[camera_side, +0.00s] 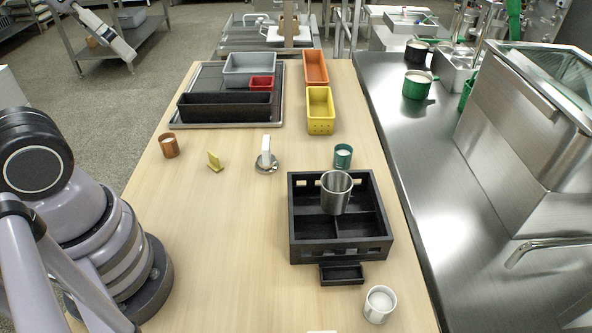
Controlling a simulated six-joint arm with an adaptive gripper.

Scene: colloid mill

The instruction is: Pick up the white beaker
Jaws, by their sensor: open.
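A white beaker (380,304) stands upright near the front right of the wooden table (220,240). It is open at the top, and its inside looks pale; I cannot tell whether it holds anything. Nothing touches it. My gripper is not in this view; only the lower parts of my arm show at the left edge, well away from the beaker.
A black divided box (291,222) with a metal cup (336,192) and a small black tray (342,274) lie behind the beaker. Brown (169,146) and teal (343,156) cups stand farther back. A steel counter (450,235) runs along the right.

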